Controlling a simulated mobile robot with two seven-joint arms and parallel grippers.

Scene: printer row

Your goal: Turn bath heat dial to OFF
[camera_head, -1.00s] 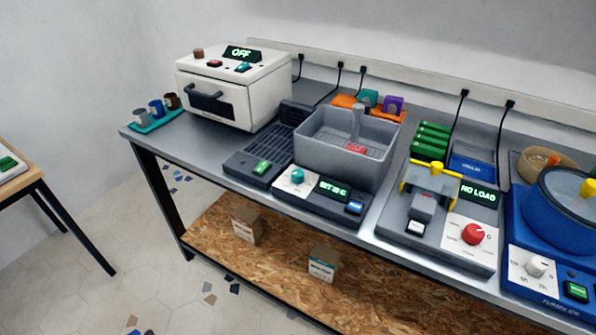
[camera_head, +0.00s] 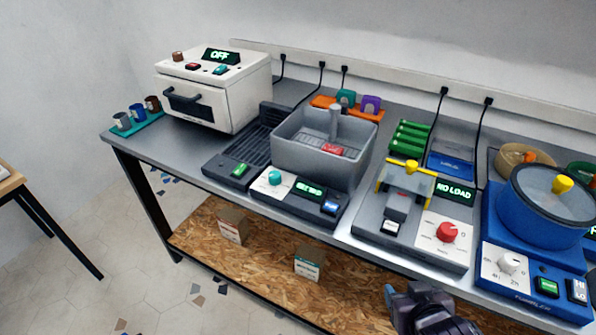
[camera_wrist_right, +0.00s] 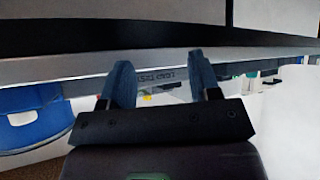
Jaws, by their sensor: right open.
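The bath is a grey open tank (camera_head: 290,150) with a red item (camera_head: 332,149) inside, standing mid-bench in the head view. Its front panel carries a teal heat dial (camera_head: 275,174) on a white plate and a green-lit display (camera_head: 310,190) too small to read surely. My right gripper (camera_head: 405,289) is low at the bottom right of the head view, in front of the bench and well away from the dial. In the right wrist view its two blue-padded fingers (camera_wrist_right: 163,75) stand apart with nothing between them. My left gripper is not in view.
A white oven (camera_head: 205,95) with a display reading OFF stands left. Right of the bath are a press (camera_head: 372,232) with a red dial and NO LOAD display, then a blue tumbler (camera_head: 540,215). The lower shelf (camera_head: 205,228) holds two boxes. The floor in front is clear.

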